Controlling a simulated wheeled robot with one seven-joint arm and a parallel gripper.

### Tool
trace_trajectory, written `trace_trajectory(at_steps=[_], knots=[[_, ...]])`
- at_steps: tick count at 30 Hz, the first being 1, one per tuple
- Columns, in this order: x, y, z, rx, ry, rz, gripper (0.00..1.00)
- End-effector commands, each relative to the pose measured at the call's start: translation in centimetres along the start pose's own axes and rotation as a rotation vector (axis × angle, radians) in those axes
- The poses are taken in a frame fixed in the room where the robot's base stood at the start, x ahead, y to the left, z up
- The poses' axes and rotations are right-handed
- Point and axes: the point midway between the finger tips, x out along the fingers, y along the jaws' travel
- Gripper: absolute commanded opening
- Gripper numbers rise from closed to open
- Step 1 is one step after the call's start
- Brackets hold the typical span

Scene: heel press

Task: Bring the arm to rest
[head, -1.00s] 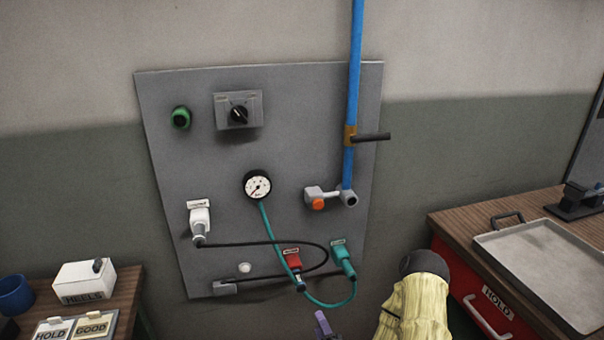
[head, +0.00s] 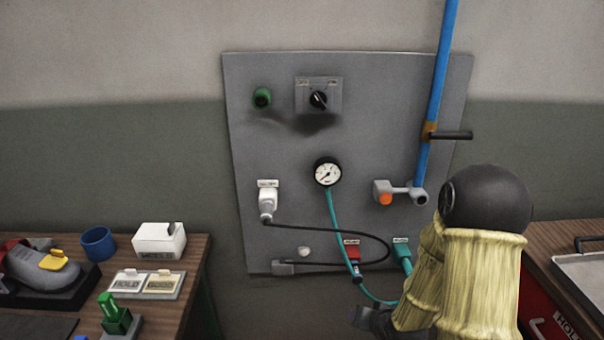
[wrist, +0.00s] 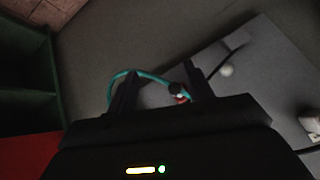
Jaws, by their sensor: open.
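My arm, in a pale yellow sleeve with a dark round joint (head: 487,200), is raised at the right of the head view, in front of the panel's lower right side. My gripper (wrist: 160,85) shows in the wrist view with two dark fingers apart and nothing between them that it holds. Beyond the fingers are the teal hose (wrist: 150,76) and a red fitting. In the head view only a dark part low by the sleeve shows, and the fingertips cannot be made out.
The grey wall panel (head: 240,180) carries a gauge (head: 328,173), a rotary switch (head: 318,98), hoses and a blue pipe (head: 436,90). A left bench (head: 190,290) holds a shoe, a blue cup and a white box (head: 159,240). A right bench holds a tray (head: 585,285).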

Motion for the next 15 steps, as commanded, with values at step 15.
trace_trajectory(at_steps=[15], knots=[[-11.6, -1.2, 1.1, -0.240, -0.305, 0.224, 0.52]])
